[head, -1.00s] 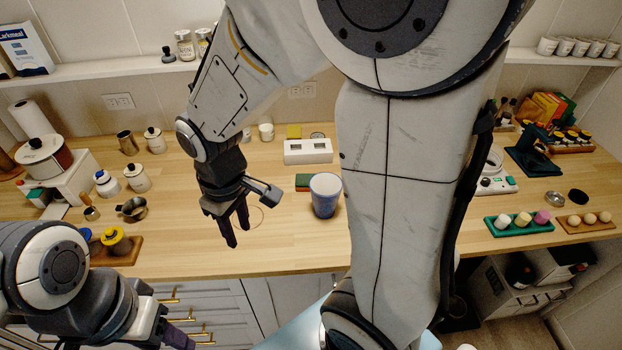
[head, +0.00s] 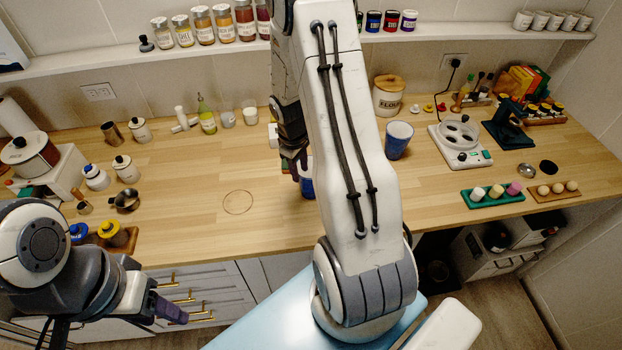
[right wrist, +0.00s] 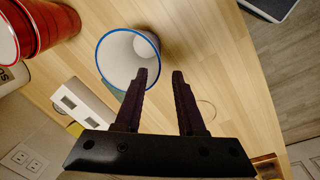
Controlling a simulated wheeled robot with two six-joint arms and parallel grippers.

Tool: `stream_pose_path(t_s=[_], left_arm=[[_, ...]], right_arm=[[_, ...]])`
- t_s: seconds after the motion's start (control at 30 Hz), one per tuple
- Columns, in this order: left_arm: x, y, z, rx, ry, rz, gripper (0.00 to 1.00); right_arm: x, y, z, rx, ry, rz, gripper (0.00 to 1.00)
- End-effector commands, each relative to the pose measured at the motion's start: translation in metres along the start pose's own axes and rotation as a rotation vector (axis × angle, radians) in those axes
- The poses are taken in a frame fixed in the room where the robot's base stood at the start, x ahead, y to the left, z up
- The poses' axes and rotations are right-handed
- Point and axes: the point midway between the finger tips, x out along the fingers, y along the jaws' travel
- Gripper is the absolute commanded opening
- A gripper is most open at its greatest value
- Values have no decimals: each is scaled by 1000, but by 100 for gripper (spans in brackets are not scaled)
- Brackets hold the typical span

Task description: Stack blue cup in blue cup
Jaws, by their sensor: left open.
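One blue cup (head: 307,186) stands on the counter near its middle, partly hidden behind my right arm. A second blue cup (head: 398,140) stands further right and back, upright and uncovered. My right gripper (head: 293,168) is at the near cup's upper left side. In the right wrist view the gripper (right wrist: 164,72) is open, with bare wood between its fingertips. One finger overlaps the rim of a blue-rimmed, white-lined cup (right wrist: 118,55); I cannot tell if it touches. My left gripper (head: 172,312) is open and empty at the lower left, before the counter's front.
Red cups (right wrist: 38,28) stand close to the blue-rimmed cup in the right wrist view. A white slotted block (right wrist: 88,103) lies beside it. A white appliance (head: 460,145) stands right of the second blue cup. Counter left of my right gripper is clear around a drawn ring (head: 238,202).

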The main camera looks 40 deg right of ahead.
Motion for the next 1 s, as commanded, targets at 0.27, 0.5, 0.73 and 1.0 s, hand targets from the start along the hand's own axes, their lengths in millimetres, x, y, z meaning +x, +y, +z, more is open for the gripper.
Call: stream_pose_path(t_s=[0.27,0.5,0.73,1.0], left_arm=[[-10,1,-1,2,0,0,50],[-10,1,0,2,0,0,50],[-10,1,0,2,0,0,50],[-10,1,0,2,0,0,50]], right_arm=[[36,2,5,0,-4,-4,39],[50,2,3,1,0,-1,39],[49,2,3,1,0,-1,8],[49,2,3,0,0,-1,0]])
